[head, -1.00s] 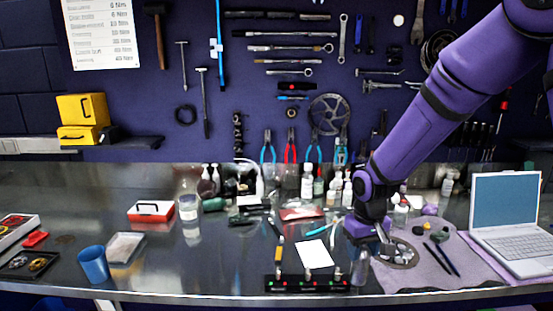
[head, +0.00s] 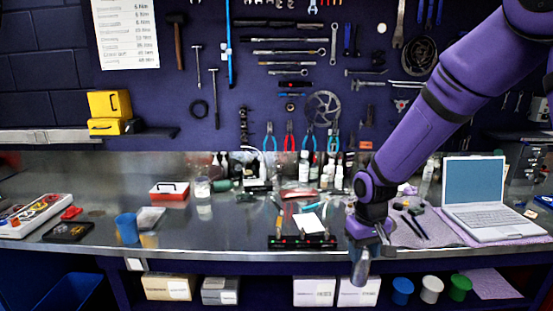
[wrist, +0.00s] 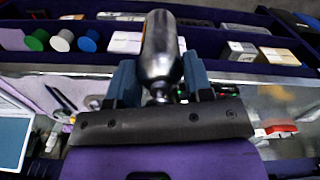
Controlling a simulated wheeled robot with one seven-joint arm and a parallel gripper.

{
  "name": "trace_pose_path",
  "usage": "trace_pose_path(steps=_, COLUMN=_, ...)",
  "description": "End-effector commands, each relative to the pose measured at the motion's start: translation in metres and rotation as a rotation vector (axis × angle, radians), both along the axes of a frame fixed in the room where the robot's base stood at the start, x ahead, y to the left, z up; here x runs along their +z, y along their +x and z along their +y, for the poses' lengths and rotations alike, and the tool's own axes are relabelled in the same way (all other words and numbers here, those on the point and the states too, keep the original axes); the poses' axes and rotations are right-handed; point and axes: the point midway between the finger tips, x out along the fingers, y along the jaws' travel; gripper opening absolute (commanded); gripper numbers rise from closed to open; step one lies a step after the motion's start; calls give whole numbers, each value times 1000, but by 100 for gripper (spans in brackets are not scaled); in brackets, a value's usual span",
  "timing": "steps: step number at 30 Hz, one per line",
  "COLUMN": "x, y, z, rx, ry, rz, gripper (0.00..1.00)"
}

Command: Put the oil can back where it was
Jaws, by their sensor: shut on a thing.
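The oil can (head: 360,268) looks like a smooth grey metal cylinder with a rounded end. My gripper (head: 369,243) is shut on it and holds it in front of the bench's front edge, apart from the bench top. In the wrist view the oil can (wrist: 161,52) sits between the two blue-grey fingers of my gripper (wrist: 159,85), which close around its narrower part. The can's far side and the grip contact are partly hidden. I cannot tell from these frames where the can stood before.
The metal bench top (head: 150,222) has free room left of centre. A black strip with lights (head: 302,242) lies at the front edge. A blue cup (head: 127,229) stands left; a laptop (head: 474,196) stands right. Boxes (head: 314,291) and coloured cups (head: 431,289) sit on the lower shelf.

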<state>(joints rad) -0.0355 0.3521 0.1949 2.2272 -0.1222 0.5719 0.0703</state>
Motion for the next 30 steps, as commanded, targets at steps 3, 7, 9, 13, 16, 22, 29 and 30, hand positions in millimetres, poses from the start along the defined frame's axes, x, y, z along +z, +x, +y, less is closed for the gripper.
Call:
trace_pose_path(steps=3, x=-9, y=7, z=-5, rx=-17, ry=3, rz=1, gripper=0)
trace_pose_path(steps=7, x=-18, y=15, z=-10, rx=-36, ry=6, rz=2, gripper=0)
trace_pose_path(steps=9, x=-25, y=19, z=-14, rx=-48, ry=7, rz=2, gripper=0)
trace_pose_path(steps=13, x=-40, y=28, z=-22, rx=-73, ry=9, rz=3, gripper=0)
trace_pose_path(steps=16, x=-54, y=37, z=-30, rx=-97, ry=11, rz=3, gripper=0)
trace_pose_path(steps=22, x=-98, y=57, z=-56, rx=-168, ry=10, rz=6, gripper=0)
trace_pose_path(steps=29, x=-141, y=73, z=-84, rx=-233, ry=3, rz=2, gripper=0)
trace_pose_path(steps=30, x=-145, y=75, z=-87, rx=-239, ry=2, rz=2, gripper=0)
